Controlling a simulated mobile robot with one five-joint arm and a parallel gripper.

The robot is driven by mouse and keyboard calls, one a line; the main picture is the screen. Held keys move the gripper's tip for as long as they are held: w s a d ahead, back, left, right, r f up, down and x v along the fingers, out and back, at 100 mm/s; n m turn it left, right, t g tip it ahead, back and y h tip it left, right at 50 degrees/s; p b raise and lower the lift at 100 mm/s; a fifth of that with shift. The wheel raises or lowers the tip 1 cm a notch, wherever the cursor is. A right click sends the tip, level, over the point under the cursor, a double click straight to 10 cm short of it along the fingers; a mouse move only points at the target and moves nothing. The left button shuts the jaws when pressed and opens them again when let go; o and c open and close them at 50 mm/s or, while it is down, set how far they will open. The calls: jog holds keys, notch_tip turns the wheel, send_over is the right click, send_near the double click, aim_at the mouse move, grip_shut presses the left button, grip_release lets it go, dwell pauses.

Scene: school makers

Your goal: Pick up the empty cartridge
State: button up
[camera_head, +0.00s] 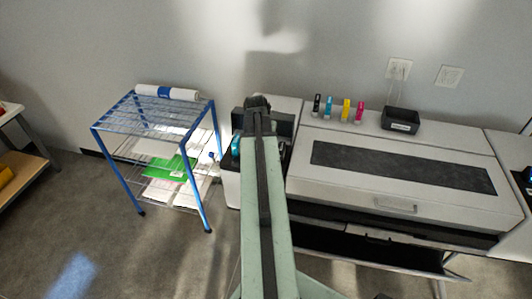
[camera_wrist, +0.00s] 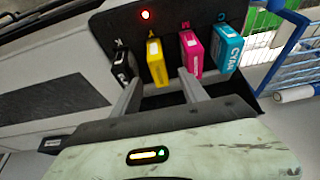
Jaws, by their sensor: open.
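In the wrist view, a black bay holds a row of cartridges: black (camera_wrist: 123,68), yellow (camera_wrist: 156,62), magenta (camera_wrist: 190,53) and cyan (camera_wrist: 227,47). A red light (camera_wrist: 145,14) glows above the yellow one; I see no lit light by the others. My gripper (camera_wrist: 160,80) is open, with its two grey fingers reaching toward the bay. The yellow cartridge lies in line with the gap between the fingertips; I cannot tell whether they touch it. In the head view my arm largely hides the bay, and the fingers cannot be made out.
The large printer (camera_head: 440,215) stands right of my arm. Spare black (camera_head: 317,105), cyan (camera_head: 329,107), yellow (camera_head: 346,110) and magenta (camera_head: 360,112) cartridges stand on its top beside a black bin (camera_head: 400,119). A blue wire rack (camera_head: 205,195) stands left, with floor clear in front.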

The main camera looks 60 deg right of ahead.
jog(key=b+x, duration=0.6)
jog(key=x, duration=0.1)
jog(key=shift+s+d+f, duration=0.15)
jog(key=shift+d+f, duration=0.15)
jog(key=shift+r, duration=0.2)
grip_shut()
